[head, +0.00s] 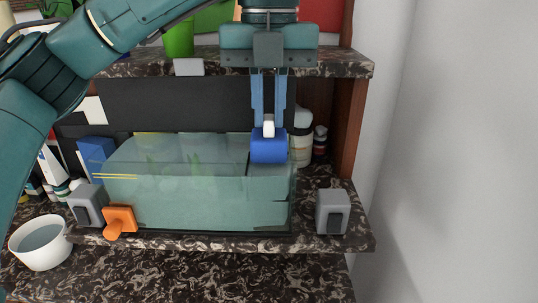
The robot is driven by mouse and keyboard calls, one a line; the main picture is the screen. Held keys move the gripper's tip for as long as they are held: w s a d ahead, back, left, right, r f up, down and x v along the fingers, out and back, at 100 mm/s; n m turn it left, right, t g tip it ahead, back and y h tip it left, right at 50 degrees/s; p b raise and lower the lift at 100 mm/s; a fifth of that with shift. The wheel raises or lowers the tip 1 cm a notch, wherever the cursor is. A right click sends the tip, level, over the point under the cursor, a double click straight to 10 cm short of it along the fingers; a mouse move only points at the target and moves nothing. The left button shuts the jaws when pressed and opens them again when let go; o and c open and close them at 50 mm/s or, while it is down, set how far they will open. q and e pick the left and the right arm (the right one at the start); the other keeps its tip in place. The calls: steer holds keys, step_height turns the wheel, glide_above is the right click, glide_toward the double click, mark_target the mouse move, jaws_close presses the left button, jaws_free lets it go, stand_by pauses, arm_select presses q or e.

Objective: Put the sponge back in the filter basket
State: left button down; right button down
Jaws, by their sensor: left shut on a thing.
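My left gripper (268,124) comes down from above with its fingers pointing down. It is shut on the white knob on top of a blue block, which I take to be the sponge (268,149). The sponge hangs at the right end of a glass tank (190,205), at about the height of its top edge. Below it is a narrow section (270,190) behind a dark upright divider, seemingly the filter basket. I cannot tell whether the sponge's lower edge is inside it. My right gripper is not in view.
The tank stands on a marble shelf (350,238) beneath an upper shelf (340,64). A grey block (333,212) stands to its right, another (86,206) and an orange piece (119,221) at its front left. White bottles (302,140) are behind. A white bowl (40,255) is lower left.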

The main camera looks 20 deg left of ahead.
mark_target(269, 136)
arm_select(q)
steer(key=shift+s+f, duration=0.1)
steer(key=shift+f, duration=0.55)
step_height(269, 136, down, 4)
steer(key=shift+f, duration=0.25)
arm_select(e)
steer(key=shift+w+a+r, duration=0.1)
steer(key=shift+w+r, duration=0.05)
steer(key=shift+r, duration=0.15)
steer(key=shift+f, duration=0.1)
arm_select(q)
steer(key=shift+f, duration=0.2)
steer(key=c, duration=1.4)
jaws_free()
steer(key=shift+c, duration=0.2)
